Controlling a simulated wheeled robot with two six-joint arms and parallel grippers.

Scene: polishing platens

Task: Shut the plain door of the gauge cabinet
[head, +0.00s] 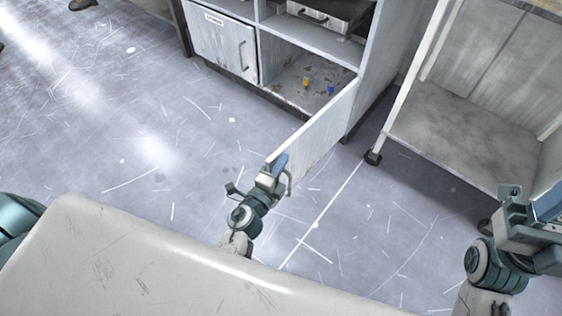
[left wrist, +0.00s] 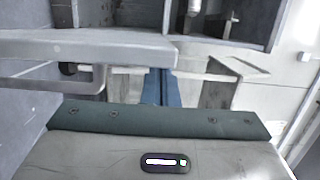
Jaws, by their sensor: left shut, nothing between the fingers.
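The gauge cabinet (head: 358,40) stands at the top middle of the head view. Its plain door (head: 322,132) is wide open, swung out from the right side towards me. My left gripper (head: 279,165) is shut and empty beside the door's free end. In the left wrist view the door (left wrist: 90,47) crosses the upper left with its bar handle (left wrist: 98,80), and the shut fingers (left wrist: 161,88) are close below its end. I cannot tell whether they touch it. My right gripper (head: 535,215) is at the lower right, away from the cabinet; its jaw opening is unclear.
The cabinet's labelled left door (head: 222,43) is shut. A yellow piece (head: 306,82) and a blue piece (head: 330,89) stand inside the open compartment. A wheeled cart (head: 455,130) is to the right. The floor left of the open door is clear.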

